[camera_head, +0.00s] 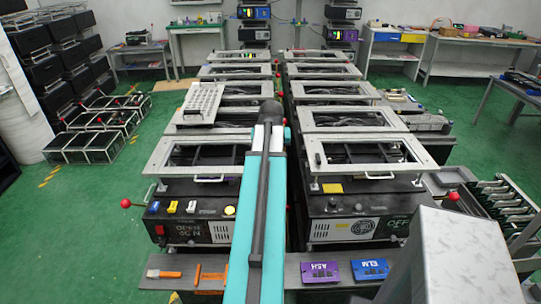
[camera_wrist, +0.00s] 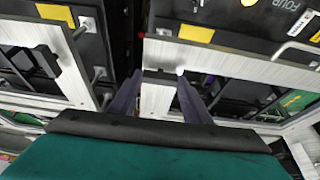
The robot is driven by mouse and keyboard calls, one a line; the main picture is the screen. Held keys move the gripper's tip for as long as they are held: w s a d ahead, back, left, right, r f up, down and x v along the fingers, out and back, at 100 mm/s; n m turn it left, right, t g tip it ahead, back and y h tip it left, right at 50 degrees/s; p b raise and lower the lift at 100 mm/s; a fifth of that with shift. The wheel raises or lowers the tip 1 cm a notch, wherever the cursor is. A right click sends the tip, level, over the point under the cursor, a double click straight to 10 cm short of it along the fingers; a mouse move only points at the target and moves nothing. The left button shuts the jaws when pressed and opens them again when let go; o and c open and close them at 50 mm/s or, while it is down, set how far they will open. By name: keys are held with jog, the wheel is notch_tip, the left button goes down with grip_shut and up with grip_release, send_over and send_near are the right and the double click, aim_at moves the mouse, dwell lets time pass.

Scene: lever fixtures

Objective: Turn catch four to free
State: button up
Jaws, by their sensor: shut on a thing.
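In the wrist view, the two dark fingers of my gripper (camera_wrist: 159,82) stand on either side of a small black catch (camera_wrist: 158,75) on the corner of a pale metal frame (camera_wrist: 230,62). The gripper is shut on this catch. In the camera_head view, my teal arm reaches forward over the middle of the benches and hides the catch and the fingertips.
A neighbouring frame with its own black catch (camera_wrist: 45,60) lies left in the wrist view. The camera_head view shows two rows of pale frames (camera_head: 368,120), red-knobbed levers (camera_head: 126,203), and purple ASH (camera_head: 320,272) and blue ELM (camera_head: 370,269) plates.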

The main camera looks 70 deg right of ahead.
jog(key=shift+w, duration=0.15)
jog(key=o, duration=1)
jog(key=shift+o, duration=0.2)
jog(key=shift+r, duration=0.1)
jog(key=shift+a+r, duration=0.1)
jog(key=shift+r, duration=0.1)
jog(key=b+v, duration=0.2)
jog(key=v, duration=1.1)
